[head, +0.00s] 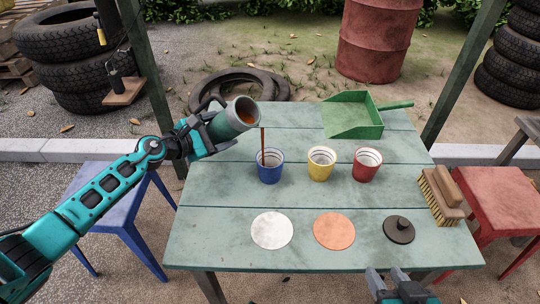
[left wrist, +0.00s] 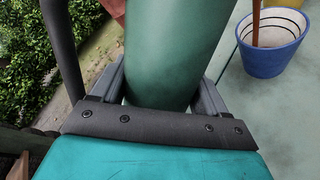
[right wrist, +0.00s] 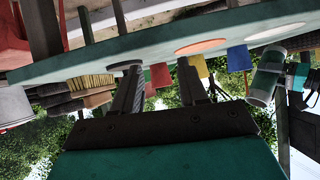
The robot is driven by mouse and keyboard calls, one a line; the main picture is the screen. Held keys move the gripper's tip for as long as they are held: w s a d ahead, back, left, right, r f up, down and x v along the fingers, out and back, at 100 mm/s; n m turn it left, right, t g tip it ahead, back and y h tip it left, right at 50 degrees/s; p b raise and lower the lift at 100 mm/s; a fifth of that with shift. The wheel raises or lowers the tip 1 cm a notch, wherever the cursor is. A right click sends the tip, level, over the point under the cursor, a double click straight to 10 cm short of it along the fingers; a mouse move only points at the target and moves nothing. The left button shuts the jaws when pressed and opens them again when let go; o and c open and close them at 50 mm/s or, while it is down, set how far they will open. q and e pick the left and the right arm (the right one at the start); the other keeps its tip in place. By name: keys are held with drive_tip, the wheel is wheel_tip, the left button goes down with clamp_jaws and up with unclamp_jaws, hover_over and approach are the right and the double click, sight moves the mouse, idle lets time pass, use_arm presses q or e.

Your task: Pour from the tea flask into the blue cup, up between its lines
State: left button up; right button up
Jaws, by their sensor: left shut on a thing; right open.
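The green tea flask (head: 226,124) is tilted, its wide mouth towards the upper right, with brown tea inside. My left gripper (head: 208,138) is shut on its body, also seen in the left wrist view (left wrist: 160,88). A thin brown stream (head: 263,142) falls from the flask's mouth into the blue cup (head: 270,174). The cup stands upright on the table, below and right of the flask; it also shows in the left wrist view (left wrist: 268,58). Dark lines ring its white inside. The tea level is too small to tell. My right gripper (head: 387,276) is open and empty at the table's front edge.
A yellow cup (head: 320,168) and a red cup (head: 366,168) stand right of the blue one on the green table (head: 210,225). In front lie a white disc (head: 272,230), an orange disc (head: 334,231) and a dark lid (head: 399,230). A dustpan (head: 352,116) and brush (head: 436,200) sit at the edges.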

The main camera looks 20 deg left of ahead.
use_arm(q)
drive_tip(key=shift+w+a+p, duration=0.1)
drive_tip(key=shift+p, duration=0.2)
use_arm(e)
drive_tip(key=shift+s+d+f, duration=0.15)
drive_tip(key=shift+s+f, duration=0.05)
drive_tip(key=shift+s, duration=0.15)
use_arm(q)
drive_tip(key=shift+a+f+m+y, duration=0.1)
drive_tip(key=shift+m+y, duration=0.2)
drive_tip(key=shift+m, duration=0.1)
use_arm(e)
drive_tip(key=shift+w+r, duration=0.15)
drive_tip(key=shift+r, duration=0.25)
use_arm(q)
drive_tip(key=shift+a+f+m+y+p, duration=0.2)
drive_tip(key=shift+f+m+y+p, duration=0.3)
drive_tip(key=shift+p, duration=0.35)
use_arm(e)
drive_tip(key=shift+d+r, duration=0.15)
drive_tip(key=shift+d, duration=0.05)
idle(1.1)
